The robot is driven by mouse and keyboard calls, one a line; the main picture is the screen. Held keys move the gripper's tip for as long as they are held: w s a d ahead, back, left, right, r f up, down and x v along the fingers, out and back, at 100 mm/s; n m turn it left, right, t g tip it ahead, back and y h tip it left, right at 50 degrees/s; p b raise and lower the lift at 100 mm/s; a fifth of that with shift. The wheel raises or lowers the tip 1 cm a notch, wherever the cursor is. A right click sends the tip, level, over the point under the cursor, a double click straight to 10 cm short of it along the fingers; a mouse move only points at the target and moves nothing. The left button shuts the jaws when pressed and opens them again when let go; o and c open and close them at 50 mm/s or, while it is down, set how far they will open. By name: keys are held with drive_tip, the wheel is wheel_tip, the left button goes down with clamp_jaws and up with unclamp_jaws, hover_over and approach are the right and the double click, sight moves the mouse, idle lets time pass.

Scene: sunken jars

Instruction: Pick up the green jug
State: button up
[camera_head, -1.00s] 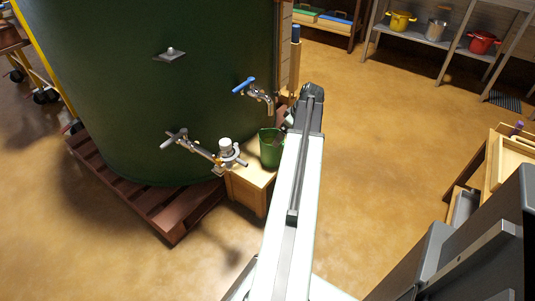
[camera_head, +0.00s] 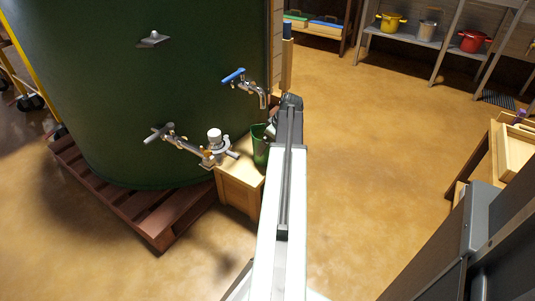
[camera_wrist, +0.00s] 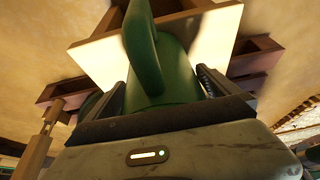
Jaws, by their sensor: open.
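The green jug (camera_head: 260,146) stands on a small wooden stand (camera_head: 240,184) beside the big green tank, partly hidden by my arm in the head view. In the wrist view the jug (camera_wrist: 165,62) fills the middle, with its handle turned towards the camera. My gripper (camera_wrist: 160,88) is open, with one finger on each side of the jug's body. In the head view the gripper (camera_head: 272,130) is at the jug's right side, mostly hidden by the arm. I cannot tell whether the fingers touch the jug.
The large green tank (camera_head: 150,90) stands on a reddish pallet (camera_head: 120,205) at left. A blue-handled tap (camera_head: 250,85) and a lower valve (camera_head: 210,148) stick out close to the jug. A shelf with pots (camera_head: 392,22) stands at the back.

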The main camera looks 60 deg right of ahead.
drive_tip(key=shift+w+f, duration=0.2)
drive_tip(key=shift+f, duration=0.45)
drive_tip(key=shift+r, duration=0.2)
drive_tip(key=c, duration=1.6)
drive_tip(key=shift+r, duration=0.1)
